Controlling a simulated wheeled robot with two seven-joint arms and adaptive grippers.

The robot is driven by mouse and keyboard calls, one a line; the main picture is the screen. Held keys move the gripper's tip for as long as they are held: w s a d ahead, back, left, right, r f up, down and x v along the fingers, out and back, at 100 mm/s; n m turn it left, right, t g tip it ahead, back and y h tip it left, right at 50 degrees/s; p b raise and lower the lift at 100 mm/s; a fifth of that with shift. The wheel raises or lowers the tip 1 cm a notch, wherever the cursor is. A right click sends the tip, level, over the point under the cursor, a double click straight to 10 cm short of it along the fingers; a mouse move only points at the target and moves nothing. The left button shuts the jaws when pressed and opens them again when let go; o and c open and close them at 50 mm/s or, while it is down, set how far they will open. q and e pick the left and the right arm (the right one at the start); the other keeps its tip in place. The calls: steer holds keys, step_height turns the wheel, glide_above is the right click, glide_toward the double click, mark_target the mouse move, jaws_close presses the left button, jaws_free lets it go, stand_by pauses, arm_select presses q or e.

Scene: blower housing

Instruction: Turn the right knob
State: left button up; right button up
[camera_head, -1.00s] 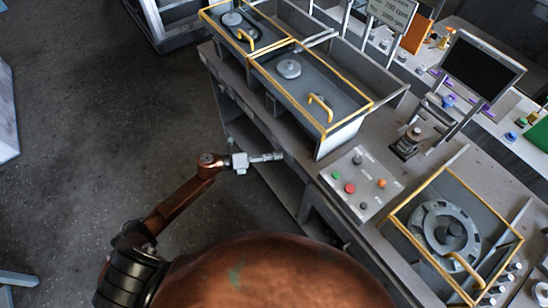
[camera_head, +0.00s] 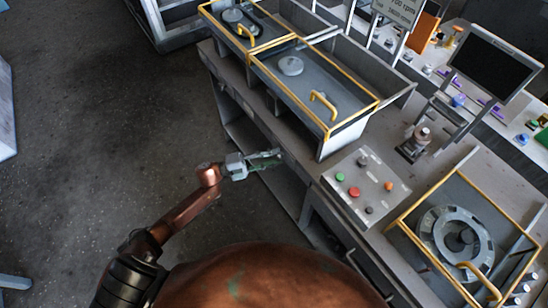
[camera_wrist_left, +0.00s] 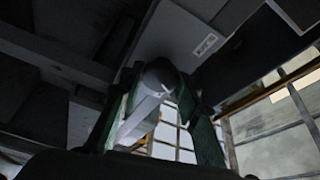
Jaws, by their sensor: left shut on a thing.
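My left gripper (camera_head: 274,158) is at the front side of the workbench (camera_head: 225,85), below the yellow-framed bays. My right gripper is not in view.
A sloped panel (camera_head: 345,205) with green, red and orange buttons and dark knobs lies right of the gripper. Yellow-railed bays (camera_head: 330,85) stand above it. A monitor (camera_head: 495,67) stands at the upper right. The floor (camera_head: 90,150) at left is clear.

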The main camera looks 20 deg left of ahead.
arm_select(q)
steer(key=shift+n, duration=0.7)
steer(key=shift+n+t, duration=0.3)
steer(key=o, duration=1.2)
steer(key=shift+c, duration=0.2)
steer(key=v, duration=1.2)
steer(key=shift+f, duration=0.2)
steer(key=shift+f, duration=0.1)
